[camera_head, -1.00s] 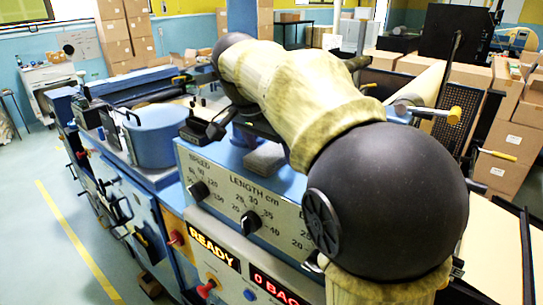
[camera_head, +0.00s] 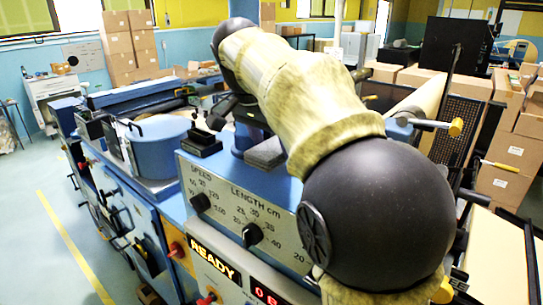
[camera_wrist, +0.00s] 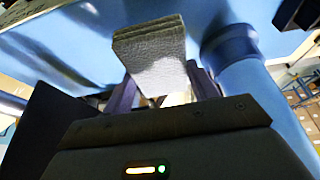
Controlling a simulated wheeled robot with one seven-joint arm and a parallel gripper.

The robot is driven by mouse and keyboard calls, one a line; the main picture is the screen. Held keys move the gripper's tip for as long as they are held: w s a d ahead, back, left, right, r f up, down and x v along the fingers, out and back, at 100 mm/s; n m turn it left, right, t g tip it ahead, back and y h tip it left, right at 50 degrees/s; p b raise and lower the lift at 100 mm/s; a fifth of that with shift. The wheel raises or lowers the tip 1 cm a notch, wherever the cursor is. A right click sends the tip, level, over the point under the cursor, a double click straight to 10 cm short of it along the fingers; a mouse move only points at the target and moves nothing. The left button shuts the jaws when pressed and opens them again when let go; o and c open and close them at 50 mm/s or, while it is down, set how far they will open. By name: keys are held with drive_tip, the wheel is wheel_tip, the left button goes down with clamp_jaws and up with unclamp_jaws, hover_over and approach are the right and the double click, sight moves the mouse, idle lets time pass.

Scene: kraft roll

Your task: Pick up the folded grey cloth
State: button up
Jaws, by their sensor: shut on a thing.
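The folded grey cloth (camera_wrist: 155,60) is a thick, layered pad. In the wrist view it stands out from between the two fingers of my gripper (camera_wrist: 165,95), which is shut on it. In the head view the cloth (camera_head: 266,153) shows over the blue machine top (camera_head: 225,168), behind the dial panel. It appears a little above that top. My arm covers its right side, and the fingers are mostly hidden there.
A black block (camera_head: 200,143) sits on the machine top left of the cloth. A blue round drum (camera_head: 160,148) is farther left. A blue post (camera_wrist: 240,60) stands close by my gripper in the wrist view. Cardboard boxes (camera_head: 508,150) are stacked at right.

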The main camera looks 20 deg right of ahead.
sight(271, 147)
drive_tip(key=shift+r, duration=3.05)
